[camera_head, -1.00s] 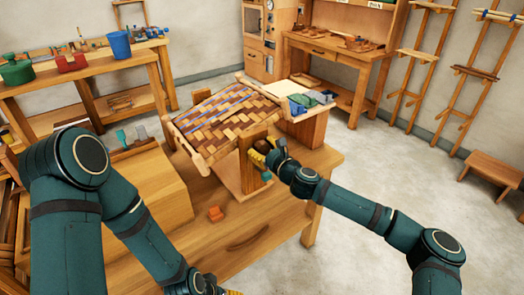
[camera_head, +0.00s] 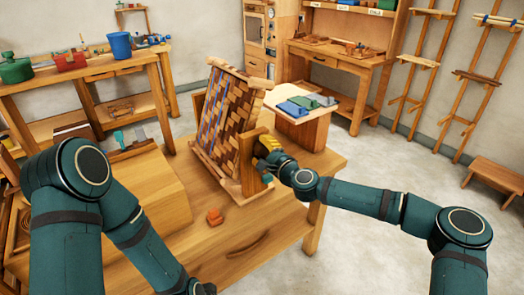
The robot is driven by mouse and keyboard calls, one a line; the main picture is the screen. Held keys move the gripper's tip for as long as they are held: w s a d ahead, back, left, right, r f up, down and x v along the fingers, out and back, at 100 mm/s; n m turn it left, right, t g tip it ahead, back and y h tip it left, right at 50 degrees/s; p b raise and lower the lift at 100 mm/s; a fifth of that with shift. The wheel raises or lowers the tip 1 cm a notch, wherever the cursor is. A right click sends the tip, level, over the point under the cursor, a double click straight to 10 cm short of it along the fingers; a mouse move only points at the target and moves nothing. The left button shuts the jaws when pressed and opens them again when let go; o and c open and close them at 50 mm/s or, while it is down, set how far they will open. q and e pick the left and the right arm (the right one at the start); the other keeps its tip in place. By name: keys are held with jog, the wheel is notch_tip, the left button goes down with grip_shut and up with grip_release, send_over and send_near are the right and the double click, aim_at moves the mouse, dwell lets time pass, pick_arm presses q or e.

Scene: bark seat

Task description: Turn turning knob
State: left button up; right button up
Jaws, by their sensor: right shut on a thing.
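A woven bark seat panel (camera_head: 226,122) in a wooden frame stands steeply tilted on the workbench (camera_head: 225,240). A wooden upright (camera_head: 248,165) stands at its right side. The knob itself is hidden behind the gripper and the upright. My left arm comes in at the left, and its gripper is out of sight below the bottom edge.
A small orange block (camera_head: 214,216) lies on the bench in front of the frame. A small stand with folded cloths (camera_head: 299,104) is behind the bench to the right. A large wooden box (camera_head: 150,190) fills the bench's left.

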jog(key=n, duration=0.5)
jog(key=shift+f+n, duration=0.15)
jog(key=shift+n, duration=0.15)
jog(key=n, duration=0.5)
jog(key=shift+f, duration=0.1)
jog(key=n, duration=0.5)
jog(key=shift+n, duration=0.4)
jog(key=n, duration=0.5)
jog(key=shift+w+d+f, duration=0.1)
jog(key=shift+w+d, duration=0.05)
jog(key=shift+d, duration=0.05)
jog(key=shift+n, duration=0.4)
jog(key=o, duration=1.2)
